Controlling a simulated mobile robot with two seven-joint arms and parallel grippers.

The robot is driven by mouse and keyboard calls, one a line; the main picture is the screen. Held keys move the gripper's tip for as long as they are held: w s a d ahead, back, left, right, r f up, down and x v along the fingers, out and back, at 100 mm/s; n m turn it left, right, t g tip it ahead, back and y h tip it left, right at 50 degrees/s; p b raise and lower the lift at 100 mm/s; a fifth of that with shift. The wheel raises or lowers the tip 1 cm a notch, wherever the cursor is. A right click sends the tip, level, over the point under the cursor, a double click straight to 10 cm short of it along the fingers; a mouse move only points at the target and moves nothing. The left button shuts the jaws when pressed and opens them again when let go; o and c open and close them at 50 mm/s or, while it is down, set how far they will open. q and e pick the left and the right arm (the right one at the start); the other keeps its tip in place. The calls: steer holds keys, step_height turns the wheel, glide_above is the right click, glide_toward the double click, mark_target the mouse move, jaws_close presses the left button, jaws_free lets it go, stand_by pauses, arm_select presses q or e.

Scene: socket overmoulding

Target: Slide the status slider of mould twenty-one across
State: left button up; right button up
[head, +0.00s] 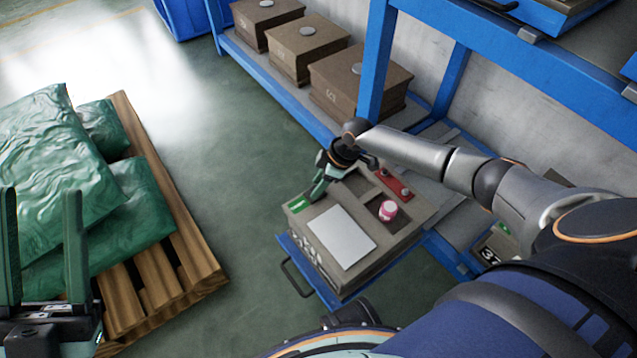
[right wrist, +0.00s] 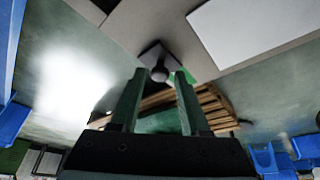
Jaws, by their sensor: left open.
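A grey-brown mould (head: 331,274) sits on a pulled-out blue drawer; white markings on its front are too oblique to read as a number. Its top carries a white plate (head: 341,237) and a green status strip (head: 298,204) at the left corner. In the right wrist view a small dark knob (right wrist: 160,73) on a square base shows beside the green strip (right wrist: 184,77). My right gripper (head: 318,191) is at that corner; its fingers (right wrist: 157,82) stand apart, with the knob between their tips in the picture. Contact cannot be told. My left gripper (head: 42,195) is open and empty, far left.
On the mould top lie a pink-and-white round item (head: 388,210) and a red piece (head: 394,184). Several brown moulds (head: 362,82) stand on the blue rack (head: 374,60). A wooden pallet (head: 190,262) with green sacks (head: 60,180) is left. Floor between is clear.

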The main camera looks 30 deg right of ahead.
jaws_close()
stand_by(1.1)
